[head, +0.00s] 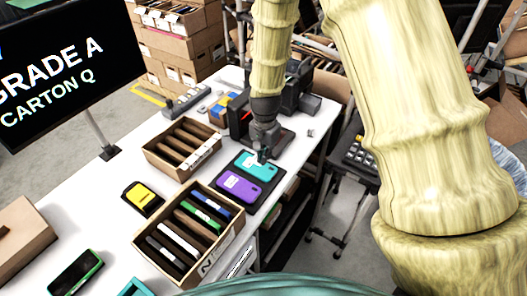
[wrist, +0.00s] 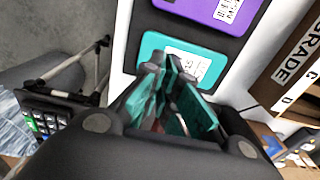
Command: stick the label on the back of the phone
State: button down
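A teal phone (head: 257,166) lies back up on a black mat (head: 270,188); it also shows in the wrist view (wrist: 152,41). A white printed label (wrist: 188,61) shows against its back, its lower part hidden by my fingers; whether it is pressed flat I cannot tell. A purple phone (head: 237,186) lies back up beside it, with a printed white label on it in the wrist view (wrist: 228,9). My gripper (head: 262,155) points down at the teal phone's far end. In the wrist view its teal-padded fingers (wrist: 172,98) stand apart, with nothing clear between them.
A divided carton (head: 238,243) marked N holds several phones. Another divided carton (head: 158,151) behind it looks empty. A yellow item (head: 141,195) on a black pad sits left. A monitor (head: 60,62) reads "GRADE A CARTON Q".

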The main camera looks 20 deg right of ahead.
aim_at(263, 170)
jog(key=shift+w+f, duration=0.2)
jog(key=shift+f, duration=0.5)
jog(key=w+f, duration=0.1)
jog(key=f+b, duration=0.1)
jog(key=shift+w+a+f, duration=0.1)
jog(key=shift+w+f, duration=0.2)
jog(key=shift+w, duration=0.1)
jog(key=shift+f+b, duration=0.25)
jog(key=shift+b, duration=0.2)
jog(key=shift+s+f+b, duration=0.45)
jog(key=shift+s+b, duration=0.1)
jog(key=shift+b, duration=0.1)
jog(key=shift+w+f, duration=0.4)
jog(key=shift+f, duration=0.1)
jog(key=shift+s+r, duration=0.2)
jog(key=shift+s, duration=0.05)
jog(key=shift+w+f, duration=0.1)
jog(key=shift+w, duration=0.05)
